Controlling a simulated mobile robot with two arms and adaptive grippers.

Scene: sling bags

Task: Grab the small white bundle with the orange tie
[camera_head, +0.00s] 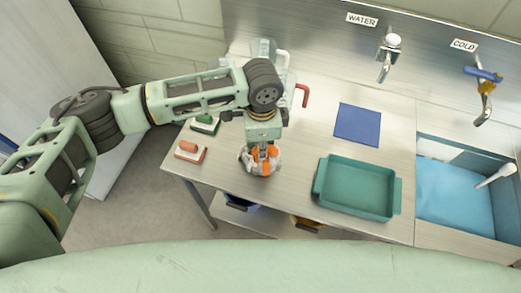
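The small white bundle with the orange tie (247,163) sits on the steel counter near its front left edge. My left gripper (264,153) is directly above it, pointing down, with its fingertips at the orange tie. The gripper and wrist cover part of the bundle's top. The fingers are small here, and I cannot tell whether they are closed on the tie. My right gripper is not in view.
A green tray (324,200) stands right of the bundle, with a blue mat (358,124) behind it. A sink with blue water (453,197) is at the right. A red handle (303,95) shows behind my arm.

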